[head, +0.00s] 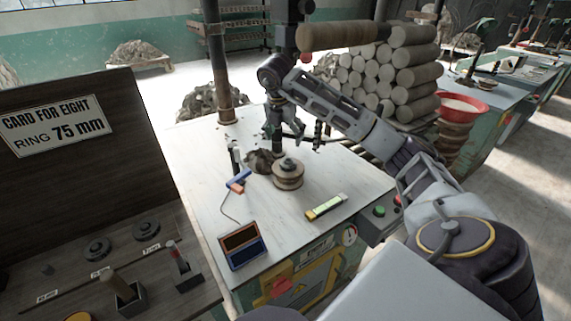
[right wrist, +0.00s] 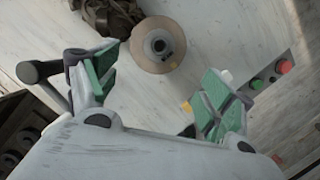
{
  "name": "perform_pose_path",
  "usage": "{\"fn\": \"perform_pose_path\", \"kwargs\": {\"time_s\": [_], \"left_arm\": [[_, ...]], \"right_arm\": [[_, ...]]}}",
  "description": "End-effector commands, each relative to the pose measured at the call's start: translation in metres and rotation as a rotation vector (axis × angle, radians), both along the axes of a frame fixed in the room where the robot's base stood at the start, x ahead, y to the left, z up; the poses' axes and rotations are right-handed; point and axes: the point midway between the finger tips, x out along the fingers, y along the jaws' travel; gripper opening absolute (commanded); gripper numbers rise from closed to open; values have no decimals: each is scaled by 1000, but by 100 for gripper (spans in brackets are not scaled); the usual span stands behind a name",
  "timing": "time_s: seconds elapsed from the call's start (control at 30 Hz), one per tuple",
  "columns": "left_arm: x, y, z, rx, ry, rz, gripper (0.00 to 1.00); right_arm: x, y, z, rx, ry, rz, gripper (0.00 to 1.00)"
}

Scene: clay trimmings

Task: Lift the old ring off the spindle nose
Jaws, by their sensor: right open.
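The spindle (head: 288,180) stands on the white worktable as a squat, tan round body with a grey nose on top. In the right wrist view, the grey nose (right wrist: 159,45) has a dark central hole and sits in the middle of the tan disc. I cannot tell the old ring apart from the nose with certainty. My right gripper (head: 296,136) is above the table, just behind and above the spindle in the head view. In the right wrist view, its green-padded fingers (right wrist: 163,78) are wide apart and empty, with the spindle beyond them. My left gripper is not in view.
A brown lump (head: 260,161) lies close beside the spindle. A sign (head: 55,127) reads "RING 75 mm". Dark rings (head: 97,248) lie on the left board.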

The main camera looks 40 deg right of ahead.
Motion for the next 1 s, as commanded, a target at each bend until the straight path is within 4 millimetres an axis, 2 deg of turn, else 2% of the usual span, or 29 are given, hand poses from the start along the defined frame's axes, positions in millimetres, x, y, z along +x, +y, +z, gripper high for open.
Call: {"fn": "perform_pose_path", "kwargs": {"time_s": [0.27,0.47,1.0], "left_arm": [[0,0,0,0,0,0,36],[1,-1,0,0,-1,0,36],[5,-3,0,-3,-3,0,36]], "right_arm": [[0,0,-1,0,0,0,82],[1,-2,-10,-1,2,-1,82],[9,-18,-73,0,2,-1,82]]}}
